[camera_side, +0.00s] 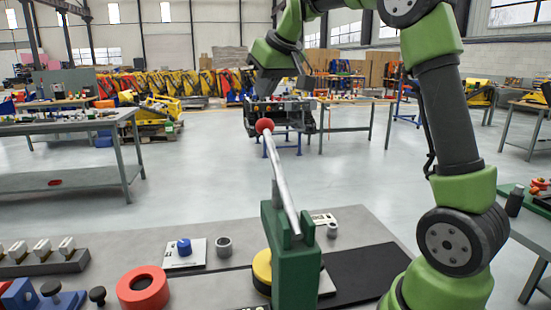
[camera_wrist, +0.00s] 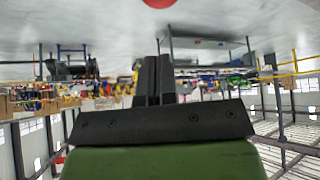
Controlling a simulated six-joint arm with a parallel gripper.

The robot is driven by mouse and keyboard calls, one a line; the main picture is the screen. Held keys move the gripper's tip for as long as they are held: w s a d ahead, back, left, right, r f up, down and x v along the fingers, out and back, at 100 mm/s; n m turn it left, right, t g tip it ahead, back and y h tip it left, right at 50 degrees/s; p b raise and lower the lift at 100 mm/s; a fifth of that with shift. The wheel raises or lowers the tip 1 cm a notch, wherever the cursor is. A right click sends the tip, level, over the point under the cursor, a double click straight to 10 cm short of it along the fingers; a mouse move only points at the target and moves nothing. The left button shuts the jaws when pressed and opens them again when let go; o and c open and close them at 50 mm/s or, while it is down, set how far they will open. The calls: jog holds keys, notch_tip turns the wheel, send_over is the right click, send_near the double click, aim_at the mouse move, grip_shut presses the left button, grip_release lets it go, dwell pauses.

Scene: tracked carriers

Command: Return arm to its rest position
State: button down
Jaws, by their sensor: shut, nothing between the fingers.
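My gripper (camera_wrist: 157,60) shows its two dark fingers side by side and closed in the wrist view, with nothing between them. In the side view the dark gripper (camera_side: 284,112) hangs at the end of my green arm, above and behind the bench. Its fingertips are hard to make out there. A silver lever (camera_side: 284,185) with a red ball (camera_side: 265,126) on top leans up from a green stand (camera_side: 292,268). The ball overlaps the gripper in the side view, so their gap cannot be told. The wrist view shows a red shape (camera_wrist: 158,3) at its top edge.
The grey bench (camera_side: 215,222) carries a yellow disc (camera_side: 262,272), a red ring (camera_side: 143,290), a blue knob (camera_side: 184,247), a grey cylinder (camera_side: 223,247) and a row of metal blocks (camera_side: 45,256). A black mat (camera_side: 370,268) lies right of the stand. Open floor lies behind.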

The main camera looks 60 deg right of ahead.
jog(key=s+a+y, duration=0.2)
jog(key=s+a, duration=0.7)
jog(key=a, duration=0.1)
jog(key=s+a+f+y, duration=0.1)
jog(key=s+a+f, duration=0.2)
jog(key=s, duration=0.3)
jog(key=s+a+f+m, duration=0.1)
jog(key=s+a+f, duration=0.2)
jog(key=s, duration=0.4)
jog(key=shift+a+f+t+y, duration=0.2)
jog(key=shift+a+t+y, duration=0.15)
jog(key=shift+a, duration=0.25)
